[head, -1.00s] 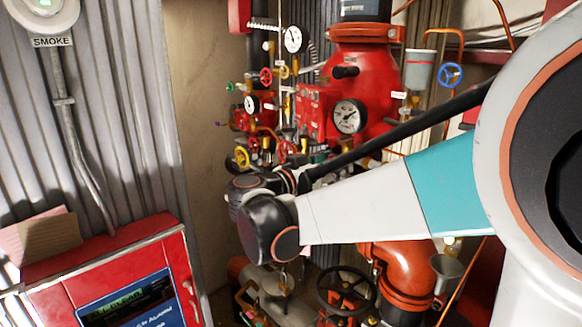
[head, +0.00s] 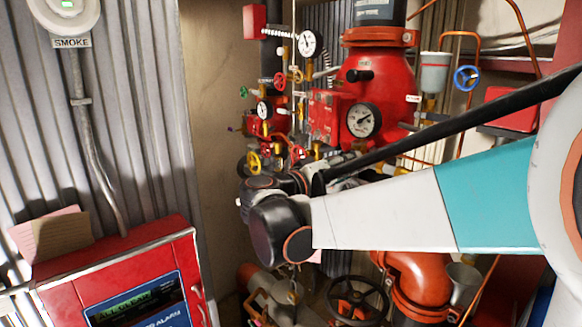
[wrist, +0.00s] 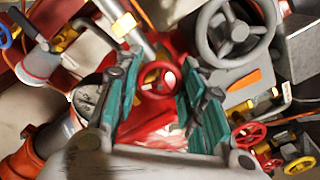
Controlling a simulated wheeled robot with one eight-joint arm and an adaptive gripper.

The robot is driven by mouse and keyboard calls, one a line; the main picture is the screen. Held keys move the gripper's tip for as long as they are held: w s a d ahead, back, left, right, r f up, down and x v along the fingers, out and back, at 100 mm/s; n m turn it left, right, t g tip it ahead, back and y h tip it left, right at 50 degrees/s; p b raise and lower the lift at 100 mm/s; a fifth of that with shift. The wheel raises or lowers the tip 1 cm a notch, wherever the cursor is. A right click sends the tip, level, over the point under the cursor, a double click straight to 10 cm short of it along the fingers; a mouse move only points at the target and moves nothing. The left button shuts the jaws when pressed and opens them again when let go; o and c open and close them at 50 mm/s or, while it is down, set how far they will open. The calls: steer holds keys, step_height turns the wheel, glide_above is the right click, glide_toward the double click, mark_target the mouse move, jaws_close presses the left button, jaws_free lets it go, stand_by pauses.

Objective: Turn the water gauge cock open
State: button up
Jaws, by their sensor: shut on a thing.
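In the wrist view my gripper (wrist: 160,78) has its teal-padded fingers on either side of a small red handwheel (wrist: 160,92), and is shut on it. I cannot read a label there, so I cannot tell from the pictures whether this is the water gauge cock. In the head view my own arm covers the gripper and the spot where it holds. Small red and yellow handwheels, including a yellow one (head: 254,163), show just above my wrist there.
A pressure gauge (head: 363,120) sits on the red valve body (head: 375,85). A blue handwheel (head: 467,78) is at the right. A large grey handwheel (wrist: 233,33) is close to my fingers. A red alarm panel (head: 125,270) stands at the lower left.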

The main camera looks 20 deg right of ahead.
steer(key=o, duration=1.1)
